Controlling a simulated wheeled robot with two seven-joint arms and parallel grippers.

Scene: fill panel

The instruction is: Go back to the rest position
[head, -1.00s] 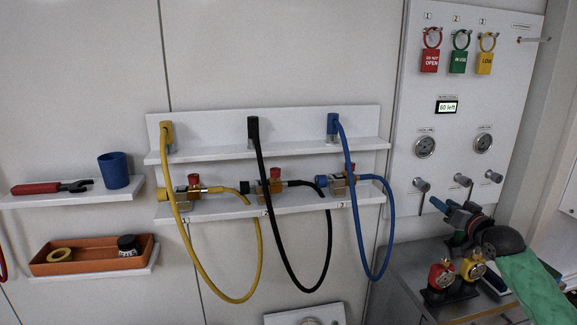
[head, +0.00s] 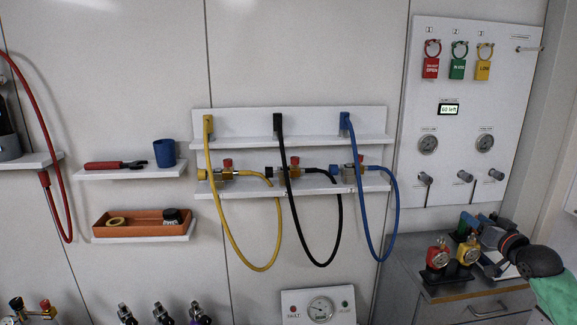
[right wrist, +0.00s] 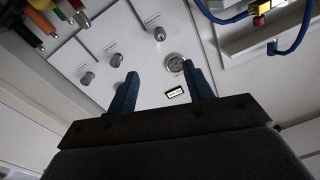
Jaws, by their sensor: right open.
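My right gripper (head: 490,238) is at the lower right of the head view, in front of the panel's foot and above the grey cabinet. Its arm comes in from the lower right, with a dark rounded wrist and a green sleeve. In the right wrist view its two blue fingers (right wrist: 160,72) stand apart with nothing between them. The white fill panel (head: 460,120) with gauges, knobs and coloured tags is behind it, and the panel's small display (right wrist: 175,93) shows beyond the fingers. My left gripper is not in view.
A red valve (head: 438,257) and a yellow valve (head: 468,250) stand on the grey cabinet (head: 475,308) close to the gripper. Yellow, black and blue hoses (head: 397,205) hang from the wall shelves. A red hose (head: 40,120) hangs at left.

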